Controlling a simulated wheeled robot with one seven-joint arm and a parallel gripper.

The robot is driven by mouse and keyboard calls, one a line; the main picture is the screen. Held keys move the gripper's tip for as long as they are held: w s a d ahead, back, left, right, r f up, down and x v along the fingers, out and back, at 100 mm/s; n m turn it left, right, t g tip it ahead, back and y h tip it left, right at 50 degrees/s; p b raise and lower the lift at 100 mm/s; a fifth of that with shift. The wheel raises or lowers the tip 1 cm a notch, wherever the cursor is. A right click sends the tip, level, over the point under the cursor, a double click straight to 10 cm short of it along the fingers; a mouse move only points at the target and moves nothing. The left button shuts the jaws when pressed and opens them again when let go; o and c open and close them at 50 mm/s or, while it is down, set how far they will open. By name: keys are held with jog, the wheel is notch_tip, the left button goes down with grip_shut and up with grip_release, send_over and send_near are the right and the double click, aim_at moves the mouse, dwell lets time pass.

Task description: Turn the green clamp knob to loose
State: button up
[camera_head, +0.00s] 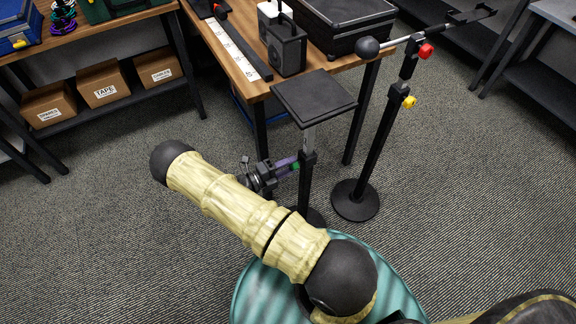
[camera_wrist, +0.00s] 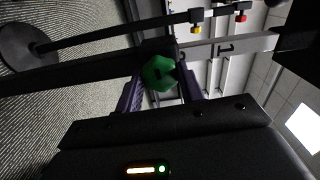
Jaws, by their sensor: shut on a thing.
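The green clamp knob (camera_wrist: 158,73) sits on the side of a black stand post, seen close in the wrist view. In the head view my gripper (camera_head: 288,165) reaches the post from the left. The fingertips are partly hidden there.
A second stand (camera_head: 375,140) with a red knob (camera_head: 425,51) and a yellow knob (camera_head: 409,102) stands to the right. A wooden table (camera_head: 240,40) holding a black speaker (camera_head: 287,48) stands behind. Carpet is clear at the left.

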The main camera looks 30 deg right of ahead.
jog(key=shift+w+n, duration=0.1)
jog(key=shift+n, duration=0.6)
jog(key=o, duration=1)
jog(key=a+b, duration=0.1)
jog(key=a, duration=1.6)
jog(key=shift+s+a, duration=0.2)
jog(key=shift+s, duration=0.15)
